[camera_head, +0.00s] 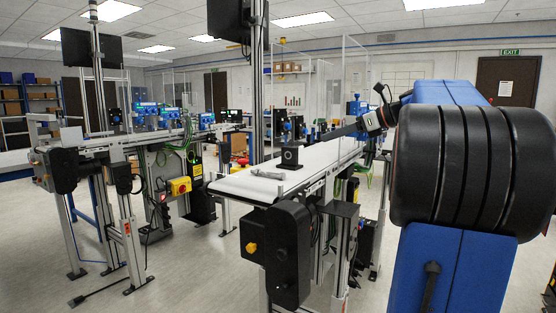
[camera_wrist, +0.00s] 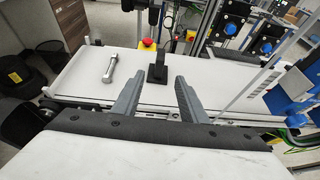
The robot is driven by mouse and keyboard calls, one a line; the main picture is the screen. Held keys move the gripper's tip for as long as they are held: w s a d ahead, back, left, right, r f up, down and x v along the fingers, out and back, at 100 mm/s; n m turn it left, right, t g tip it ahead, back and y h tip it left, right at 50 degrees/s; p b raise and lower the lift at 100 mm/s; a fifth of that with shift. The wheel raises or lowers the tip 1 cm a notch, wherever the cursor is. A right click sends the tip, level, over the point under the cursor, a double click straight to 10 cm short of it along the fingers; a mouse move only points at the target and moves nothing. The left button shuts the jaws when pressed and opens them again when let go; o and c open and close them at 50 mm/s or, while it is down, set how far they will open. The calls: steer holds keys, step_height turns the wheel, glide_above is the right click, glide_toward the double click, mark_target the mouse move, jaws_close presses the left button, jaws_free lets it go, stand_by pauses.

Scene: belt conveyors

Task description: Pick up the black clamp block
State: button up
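The black clamp block (camera_head: 290,157) stands upright on the white conveyor belt (camera_head: 230,183), near its front end, with a round mark on its face. In the wrist view the block (camera_wrist: 157,68) appears between the tips of my two grey fingers, a little beyond them. My gripper (camera_wrist: 160,79) is open, with nothing between its fingers. In the head view my gripper (camera_head: 326,137) reaches in from the right, to the right of the block and apart from it. The fingers do not appear to touch the block.
A metal bolt-like part (camera_head: 267,174) lies on the belt close to the block; it also shows in the wrist view (camera_wrist: 111,70). A vertical metal post (camera_head: 257,90) stands behind the belt. A red and yellow emergency stop (camera_wrist: 147,44) sits beyond the belt's edge.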

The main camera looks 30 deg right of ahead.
mark_target(290, 149)
steer(key=x, duration=1.7)
steer(key=shift+w+a, duration=0.15)
steer(key=shift+w, duration=0.3)
steer(key=shift+r, duration=0.1)
steer(key=shift+c, duration=0.3)
jaws_close()
